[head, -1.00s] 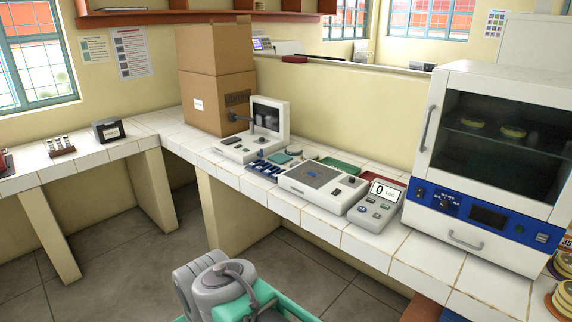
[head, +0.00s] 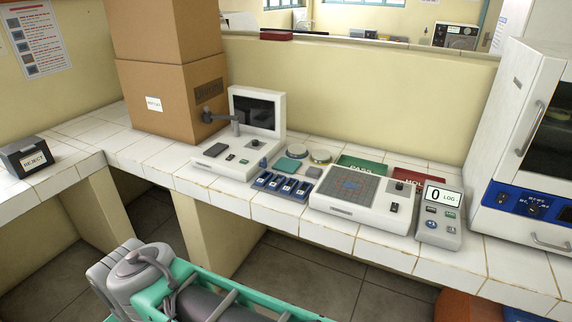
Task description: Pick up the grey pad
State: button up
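A small dark grey flat pad (head: 214,149) lies on the left part of the white base of the screen device (head: 238,148), on the tiled counter. A smaller light grey piece (head: 314,172) lies by the blue rack; I cannot tell for certain which of the two is the grey pad. A teal square pad (head: 288,165) lies near it. My gripper is not in view; only grey and teal parts of my own body show at the bottom. Nothing is seen touching either grey piece.
Cardboard boxes (head: 165,95) stand left of the screen device. A blue rack (head: 282,186), round dishes (head: 320,156), a gridded device (head: 352,190), a LOG counter (head: 439,213) and the incubator (head: 530,150) follow to the right. Green and red mats lie behind. A REJECT box (head: 25,157) stands far left.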

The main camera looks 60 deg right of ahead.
aim_at(313, 172)
jog(key=i, duration=0.2)
jog(key=z, duration=1.65)
jog(key=i, duration=1.5)
